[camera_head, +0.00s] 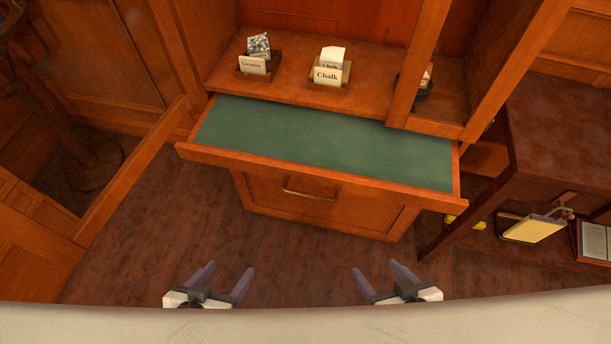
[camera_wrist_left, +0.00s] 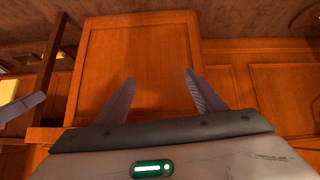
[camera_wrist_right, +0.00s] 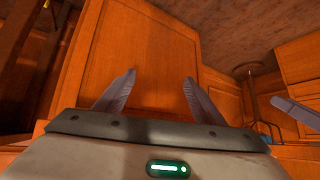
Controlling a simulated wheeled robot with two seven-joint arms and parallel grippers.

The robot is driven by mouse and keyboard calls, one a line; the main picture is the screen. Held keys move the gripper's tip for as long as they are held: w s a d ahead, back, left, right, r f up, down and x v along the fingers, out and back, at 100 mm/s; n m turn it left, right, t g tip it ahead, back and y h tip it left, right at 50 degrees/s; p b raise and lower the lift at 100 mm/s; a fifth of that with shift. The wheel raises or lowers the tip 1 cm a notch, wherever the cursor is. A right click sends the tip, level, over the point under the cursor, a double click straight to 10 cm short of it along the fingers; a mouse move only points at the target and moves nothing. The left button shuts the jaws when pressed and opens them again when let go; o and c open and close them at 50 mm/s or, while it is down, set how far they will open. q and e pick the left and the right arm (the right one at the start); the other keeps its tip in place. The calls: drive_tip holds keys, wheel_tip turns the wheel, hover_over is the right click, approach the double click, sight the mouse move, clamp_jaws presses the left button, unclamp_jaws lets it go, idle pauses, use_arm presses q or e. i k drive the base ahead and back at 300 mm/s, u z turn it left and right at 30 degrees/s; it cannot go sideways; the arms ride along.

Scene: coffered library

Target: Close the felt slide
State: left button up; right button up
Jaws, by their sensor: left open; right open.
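The felt slide (camera_head: 320,142) is a wide wooden shelf with a green felt top, pulled out of the cabinet in the head view. Its wooden front edge (camera_head: 315,175) runs across the middle of the picture and stands out over the lower cabinet panel. My left gripper (camera_head: 226,272) is open and empty, in front of the slide toward its left part. My right gripper (camera_head: 376,268) is open and empty, in front of its right part. Both are apart from the slide. The wrist views show open fingers before wooden panels, left (camera_wrist_left: 160,77) and right (camera_wrist_right: 159,77).
A "Granite" label card (camera_head: 252,65) with a stone and a "Chalk" label card (camera_head: 327,76) with a white block stand behind the felt. A brass handle (camera_head: 308,194) is below the slide. A dark table (camera_head: 560,130) stands at right. The felt is bare.

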sight(361, 155)
drive_tip(key=z, duration=2.1)
drive_tip(key=k, duration=0.65)
drive_tip(key=u, duration=1.6)
